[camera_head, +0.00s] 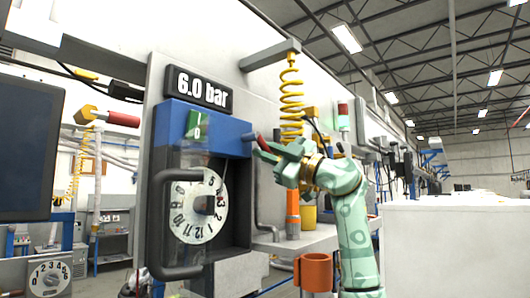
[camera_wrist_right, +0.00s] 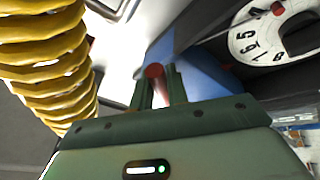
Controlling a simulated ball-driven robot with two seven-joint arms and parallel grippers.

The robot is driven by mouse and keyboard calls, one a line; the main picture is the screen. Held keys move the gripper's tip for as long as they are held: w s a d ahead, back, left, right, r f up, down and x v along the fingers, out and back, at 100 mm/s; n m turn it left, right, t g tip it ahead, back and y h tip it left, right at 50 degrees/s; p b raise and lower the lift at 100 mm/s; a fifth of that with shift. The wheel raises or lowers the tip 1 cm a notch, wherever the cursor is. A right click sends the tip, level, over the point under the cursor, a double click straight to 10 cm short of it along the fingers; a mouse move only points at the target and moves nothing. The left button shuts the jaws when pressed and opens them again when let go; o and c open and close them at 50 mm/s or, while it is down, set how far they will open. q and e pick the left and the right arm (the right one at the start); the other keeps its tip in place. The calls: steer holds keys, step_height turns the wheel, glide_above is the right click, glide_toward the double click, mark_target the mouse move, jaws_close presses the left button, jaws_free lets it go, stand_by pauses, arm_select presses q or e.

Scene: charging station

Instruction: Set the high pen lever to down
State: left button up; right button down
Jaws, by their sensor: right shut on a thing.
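A red lever (camera_head: 262,143) sticks out from the right side of the blue-topped gauge box (camera_head: 205,125), tilted. My right gripper (camera_head: 272,150) is at this lever, with its arm coming up from the lower right. In the right wrist view the red lever (camera_wrist_right: 154,72) sits between the two dark green fingers of the right gripper (camera_wrist_right: 160,90), which are shut on it. The lever's lower part is partly hidden by the fingers. My left gripper is not in view.
A yellow coiled hose (camera_head: 291,95) hangs close behind the right gripper and fills the left of the wrist view. A black door handle (camera_head: 160,225) fronts the numbered dial (camera_head: 190,220). A red-handled yellow valve (camera_head: 122,119) is at left. An orange cup holder (camera_head: 314,272) sits below.

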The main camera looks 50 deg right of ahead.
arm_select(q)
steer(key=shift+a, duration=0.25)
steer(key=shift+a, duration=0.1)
arm_select(e)
steer(key=c, duration=1.4)
jaws_free()
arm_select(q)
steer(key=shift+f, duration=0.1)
